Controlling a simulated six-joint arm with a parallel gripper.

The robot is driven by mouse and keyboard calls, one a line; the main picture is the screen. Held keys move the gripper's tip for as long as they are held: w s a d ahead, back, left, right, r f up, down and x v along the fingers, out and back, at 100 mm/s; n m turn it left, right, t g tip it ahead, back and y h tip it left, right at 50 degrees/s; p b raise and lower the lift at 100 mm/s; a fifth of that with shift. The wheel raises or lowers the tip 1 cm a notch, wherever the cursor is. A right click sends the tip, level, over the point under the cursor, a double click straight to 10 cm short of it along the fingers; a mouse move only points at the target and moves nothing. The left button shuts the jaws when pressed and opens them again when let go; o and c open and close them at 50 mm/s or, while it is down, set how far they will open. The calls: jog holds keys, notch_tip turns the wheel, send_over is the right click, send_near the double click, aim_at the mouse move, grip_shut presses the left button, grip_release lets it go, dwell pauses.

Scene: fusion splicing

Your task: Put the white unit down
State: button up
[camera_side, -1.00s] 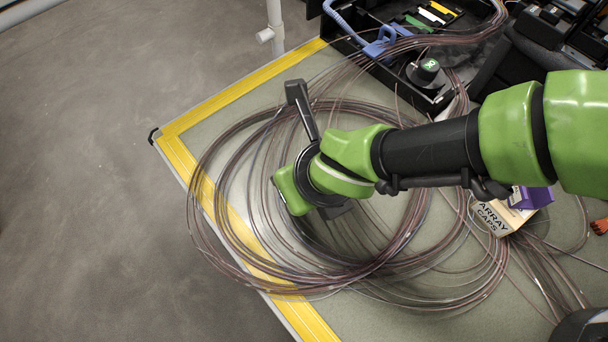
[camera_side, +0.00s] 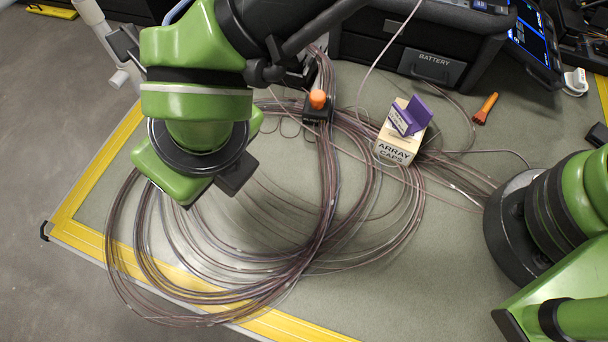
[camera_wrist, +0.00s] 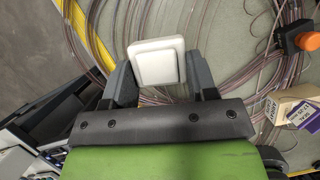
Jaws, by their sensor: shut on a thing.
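The white unit (camera_wrist: 157,60) shows in the wrist view as a flat square block with rounded corners. It sits between the two dark fingers of my gripper (camera_wrist: 160,80), which is shut on it. Coiled brown cable (camera_wrist: 225,60) and the grey mat lie below it in that view. I cannot tell how high it is above them. In the side view my green wrist hangs over the left part of the cable coil (camera_side: 330,200), near the mat's yellow edge. The white unit is hidden there.
A cream ARRAY CAPS box (camera_side: 397,150) with a purple carton (camera_side: 409,117) stands right of the coil. A black block with an orange knob (camera_side: 318,99) is behind it. A BATTERY case (camera_side: 432,65) stands at the back. The mat (camera_side: 420,270) is bare at front right.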

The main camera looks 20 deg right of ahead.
jog(key=s+d+m+h, duration=0.2)
jog(key=d+m+h, duration=0.3)
jog(key=d+m, duration=0.8)
jog(key=m, duration=0.2)
send_over(317, 184)
jog(key=shift+g+h, duration=0.3)
jog(key=shift+g, duration=0.1)
jog(key=f, duration=0.3)
jog(key=s+f, duration=0.1)
jog(key=f, duration=0.1)
jog(key=shift+a, duration=0.4)
jog(key=shift+f, duration=2.35)
jog(key=shift+f, duration=0.1)
jog(key=o, duration=0.9)
jog(key=v, duration=0.7)
jog(key=shift+a+r, duration=0.1)
jog(key=shift+r, duration=0.3)
